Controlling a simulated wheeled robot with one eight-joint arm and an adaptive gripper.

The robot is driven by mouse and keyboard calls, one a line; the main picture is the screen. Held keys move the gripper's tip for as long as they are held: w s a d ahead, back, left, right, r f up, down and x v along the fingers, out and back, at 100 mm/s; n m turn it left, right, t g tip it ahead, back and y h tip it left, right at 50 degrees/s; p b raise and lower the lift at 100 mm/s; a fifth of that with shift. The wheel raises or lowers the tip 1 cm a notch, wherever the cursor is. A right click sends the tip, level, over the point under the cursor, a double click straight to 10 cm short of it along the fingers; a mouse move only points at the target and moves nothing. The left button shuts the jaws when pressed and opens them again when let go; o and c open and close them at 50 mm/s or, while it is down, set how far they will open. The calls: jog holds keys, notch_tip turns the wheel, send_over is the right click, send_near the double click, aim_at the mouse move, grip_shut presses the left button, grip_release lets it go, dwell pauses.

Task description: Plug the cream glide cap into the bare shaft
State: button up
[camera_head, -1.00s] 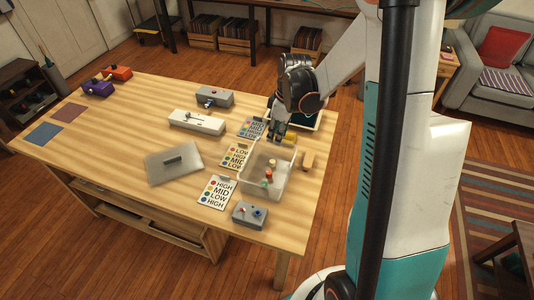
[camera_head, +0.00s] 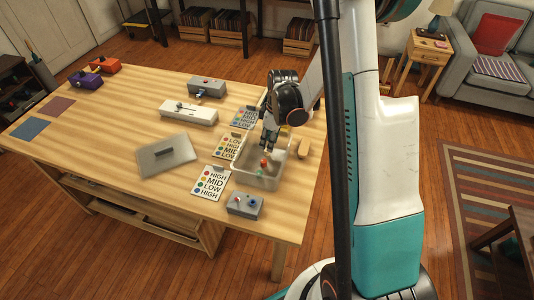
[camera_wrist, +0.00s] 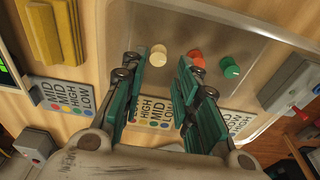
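The cream cap (camera_wrist: 158,55) lies in the clear bin (camera_wrist: 125,30), beside an orange cap (camera_wrist: 196,57) and a green cap (camera_wrist: 229,67). My gripper (camera_wrist: 162,85) is open and empty, its teal fingers spread on either side just below the cream cap in the wrist view. In the head view my gripper (camera_head: 268,148) points down over the back part of the bin (camera_head: 237,172). The cream cap is mostly hidden by the gripper there. A white box (camera_head: 188,111) with a slot and small parts on top stands to the left; I cannot make out a bare shaft.
Label cards (camera_head: 211,183) lie left of the bin. A grey box with knobs (camera_head: 244,206) stands in front, another grey box (camera_head: 207,87) behind. A translucent lid (camera_head: 166,155) lies left.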

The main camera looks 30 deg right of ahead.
jog(key=f, duration=0.1)
jog(key=f+b, duration=0.1)
jog(key=f, duration=0.1)
jog(key=f+b, duration=0.1)
jog(key=shift+w+a+f, duration=0.1)
jog(key=shift+w+f, duration=0.2)
jog(key=shift+w, duration=0.05)
jog(key=shift+r, duration=0.1)
jog(key=c, duration=0.5)
jog(key=shift+r, duration=0.1)
